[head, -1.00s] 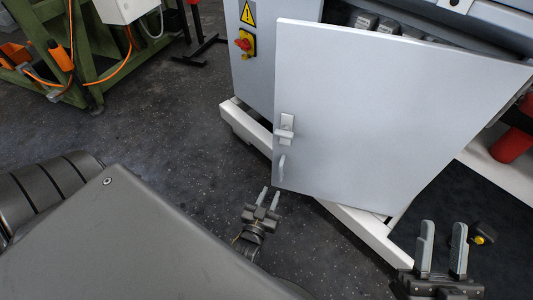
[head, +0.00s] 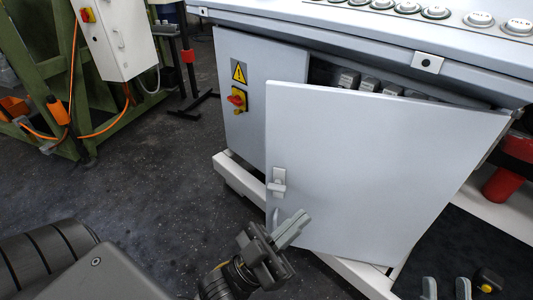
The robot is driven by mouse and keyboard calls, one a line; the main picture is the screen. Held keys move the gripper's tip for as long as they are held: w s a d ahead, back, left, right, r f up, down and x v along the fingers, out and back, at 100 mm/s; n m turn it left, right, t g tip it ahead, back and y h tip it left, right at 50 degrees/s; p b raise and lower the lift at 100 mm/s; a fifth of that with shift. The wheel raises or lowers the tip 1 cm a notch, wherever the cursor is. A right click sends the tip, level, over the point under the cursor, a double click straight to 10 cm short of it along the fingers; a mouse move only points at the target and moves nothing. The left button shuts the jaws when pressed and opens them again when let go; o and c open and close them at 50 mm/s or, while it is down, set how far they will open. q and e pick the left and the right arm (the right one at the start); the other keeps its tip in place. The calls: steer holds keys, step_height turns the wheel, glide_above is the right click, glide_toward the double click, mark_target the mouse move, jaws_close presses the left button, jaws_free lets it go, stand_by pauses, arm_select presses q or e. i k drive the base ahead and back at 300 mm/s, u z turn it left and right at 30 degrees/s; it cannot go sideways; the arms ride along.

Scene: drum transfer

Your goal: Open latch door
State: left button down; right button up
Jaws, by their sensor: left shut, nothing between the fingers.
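The grey cabinet door (head: 380,165) stands ajar, with its free edge at the left swung out from the cabinet. A light latch handle (head: 277,183) sits near that edge, with a smaller grip (head: 276,217) below it, partly hidden by my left gripper. My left gripper (head: 297,224) is shut and empty, its fingers pointing up and right across the door's lower left part. I cannot tell whether they touch the door. My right gripper (head: 446,289) is at the bottom right, fingers apart and empty; its body is out of the frame.
The cabinet (head: 255,110) has a red and yellow switch (head: 237,98) left of the door. Grey parts (head: 370,85) show in the gap above the door. A white base rail (head: 238,180) runs along the floor. A green frame (head: 35,60) stands far left; open floor (head: 150,170) lies between.

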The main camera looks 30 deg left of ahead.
mark_target(372, 172)
steer(key=z, duration=2.25)
steer(key=k, duration=1.2)
steer(key=u, duration=1.85)
steer(key=i, duration=0.5)
steer(key=u, duration=0.05)
